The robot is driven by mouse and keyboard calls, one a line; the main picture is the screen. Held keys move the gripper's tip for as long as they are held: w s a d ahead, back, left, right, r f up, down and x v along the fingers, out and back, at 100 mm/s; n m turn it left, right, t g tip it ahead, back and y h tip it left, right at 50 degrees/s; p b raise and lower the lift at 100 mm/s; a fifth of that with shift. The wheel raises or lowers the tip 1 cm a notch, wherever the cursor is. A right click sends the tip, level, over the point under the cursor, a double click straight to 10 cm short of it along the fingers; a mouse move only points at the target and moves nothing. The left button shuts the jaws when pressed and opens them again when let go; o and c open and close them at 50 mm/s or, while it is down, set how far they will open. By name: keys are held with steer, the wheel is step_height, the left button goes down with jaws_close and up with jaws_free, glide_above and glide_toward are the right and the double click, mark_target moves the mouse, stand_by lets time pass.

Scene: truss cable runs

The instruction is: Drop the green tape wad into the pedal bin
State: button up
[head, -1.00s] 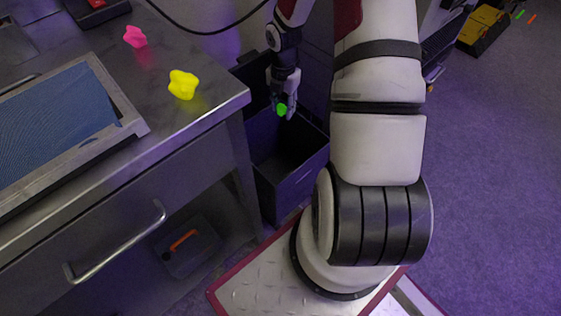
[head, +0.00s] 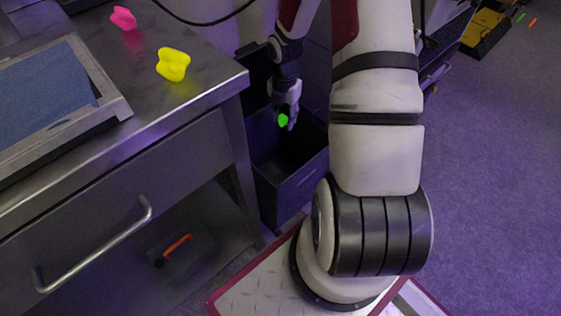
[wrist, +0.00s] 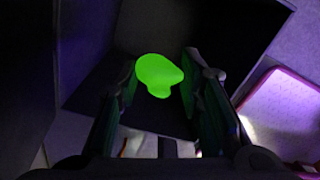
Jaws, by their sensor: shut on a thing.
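The green tape wad (head: 283,121) is between the fingertips of my gripper (head: 286,117), which is shut on it. In the wrist view the wad (wrist: 158,75) shows bright green between the two fingers. The pedal bin (head: 291,192) is a dark, open-topped box on the floor beside the bench, with its lid (head: 254,75) standing up at the back. My gripper holds the wad over the bin's opening; in the wrist view the dark interior lies behind the wad. How high the wad is relative to the rim is hard to tell.
A steel bench (head: 185,110) stands close to the bin's left, bearing a yellow wad (head: 173,64), a pink wad (head: 123,18) and a framed blue screen (head: 45,95). A black cable crosses its back. Open purple floor (head: 490,190) lies to the right.

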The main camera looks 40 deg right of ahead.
steer(key=o, duration=0.9)
step_height(320, 180, up, 12)
stand_by(0.5)
